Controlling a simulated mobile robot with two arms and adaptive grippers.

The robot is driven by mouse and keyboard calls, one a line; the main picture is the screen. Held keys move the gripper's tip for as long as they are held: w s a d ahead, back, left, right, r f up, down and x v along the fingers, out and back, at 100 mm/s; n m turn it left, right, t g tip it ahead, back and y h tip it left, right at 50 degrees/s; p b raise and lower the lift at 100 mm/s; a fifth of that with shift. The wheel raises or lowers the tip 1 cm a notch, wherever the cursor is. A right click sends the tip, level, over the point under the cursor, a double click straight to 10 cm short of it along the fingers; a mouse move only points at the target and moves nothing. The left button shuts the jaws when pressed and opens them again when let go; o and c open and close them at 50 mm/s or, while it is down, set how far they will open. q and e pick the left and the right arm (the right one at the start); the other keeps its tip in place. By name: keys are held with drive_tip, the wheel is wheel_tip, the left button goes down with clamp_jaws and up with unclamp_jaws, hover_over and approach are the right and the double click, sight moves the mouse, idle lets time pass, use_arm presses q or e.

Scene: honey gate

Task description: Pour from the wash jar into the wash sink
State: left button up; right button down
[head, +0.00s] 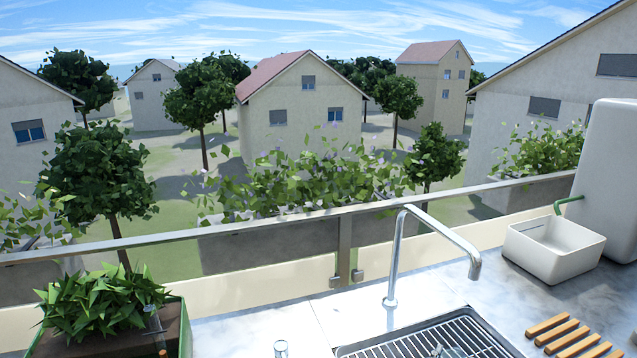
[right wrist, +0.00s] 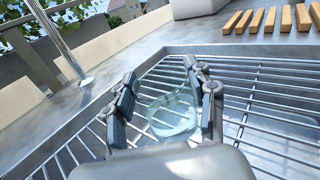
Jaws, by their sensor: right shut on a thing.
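In the right wrist view, my right gripper (right wrist: 166,98) is shut on a clear glass jar, which I take as the wash jar (right wrist: 172,118). Its two dark-padded fingers are on either side of the glass. The jar is over the wire grid of the wash sink (right wrist: 265,118). I cannot tell its exact tilt, or whether liquid is in it or leaving it. In the head view, the wash sink (head: 400,346) shows at the bottom edge with its grid and metal rim. Neither gripper shows clearly in the head view.
A chrome tap (head: 393,255) arches behind the sink. A white basin (head: 553,248) and a slatted wooden rack (head: 560,336) are at right. A planter with leafy plants (head: 105,305) stands at left. A railing (head: 250,222) bounds the counter's back; the counter between is mostly clear.

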drive_tip(key=shift+r+p, duration=1.05)
drive_tip(key=shift+r, duration=0.2)
idle(0.3)
drive_tip(key=shift+r, duration=0.1)
wheel_tip(320, 180, up, 6)
drive_tip(key=p, duration=0.5)
idle(0.5)
idle(0.3)
